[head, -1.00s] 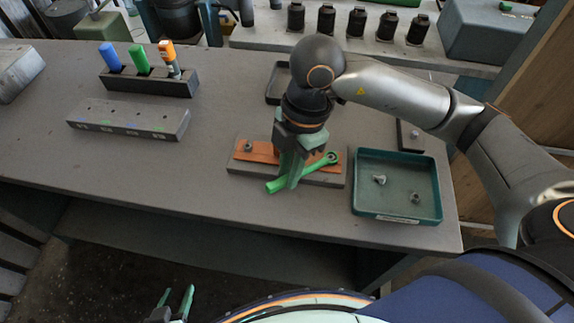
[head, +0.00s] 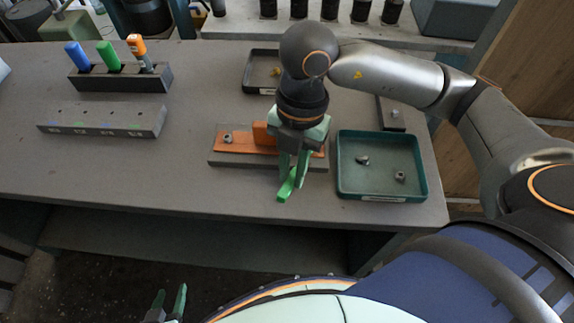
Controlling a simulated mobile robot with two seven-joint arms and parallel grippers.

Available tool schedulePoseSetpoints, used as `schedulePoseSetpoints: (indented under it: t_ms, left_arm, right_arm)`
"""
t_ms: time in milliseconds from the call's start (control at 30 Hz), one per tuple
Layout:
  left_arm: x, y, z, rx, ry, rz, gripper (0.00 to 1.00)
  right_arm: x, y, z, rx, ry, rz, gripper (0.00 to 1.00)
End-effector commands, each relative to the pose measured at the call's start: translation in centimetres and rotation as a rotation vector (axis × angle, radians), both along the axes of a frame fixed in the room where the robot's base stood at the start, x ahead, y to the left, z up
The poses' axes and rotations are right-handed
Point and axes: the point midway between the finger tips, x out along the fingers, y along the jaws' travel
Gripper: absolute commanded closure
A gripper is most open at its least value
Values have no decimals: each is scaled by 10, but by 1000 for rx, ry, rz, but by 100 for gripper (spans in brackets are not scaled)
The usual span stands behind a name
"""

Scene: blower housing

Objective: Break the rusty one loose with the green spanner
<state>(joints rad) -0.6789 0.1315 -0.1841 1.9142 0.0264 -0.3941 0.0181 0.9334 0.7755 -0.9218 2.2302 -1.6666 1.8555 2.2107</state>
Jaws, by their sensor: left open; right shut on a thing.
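The green spanner (head: 287,189) is held in my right gripper (head: 293,172), which is shut on it over the front right of the orange plate. Its handle end points to the table's front edge; its other end is hidden behind the gripper. The orange plate (head: 246,143) lies on a grey block (head: 236,160). A grey bolt (head: 228,138) shows at the plate's left end. Whatever is at the right end is hidden by the gripper, and I cannot make out a rusty bolt. My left gripper (head: 171,301) is open and empty, low in front of the table.
A teal tray (head: 347,192) with two loose bolts stands right of the block. A dark tray (head: 247,81) is behind my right gripper. A rack (head: 150,79) of blue, green and orange-handled tools and a grey slotted bar (head: 100,122) stand left. The front left tabletop is clear.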

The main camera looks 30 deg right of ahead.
Motion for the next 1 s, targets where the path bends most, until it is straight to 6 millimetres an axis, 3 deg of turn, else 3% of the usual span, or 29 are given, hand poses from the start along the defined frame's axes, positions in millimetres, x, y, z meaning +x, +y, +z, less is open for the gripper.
schedulePoseSetpoints:
  t_ms: [1000]
  left_arm:
    - [0, 0, 32, 0, 0, 0, 50]
  right_arm:
    - [1, 1, 40, 2, -5, -6, 100]
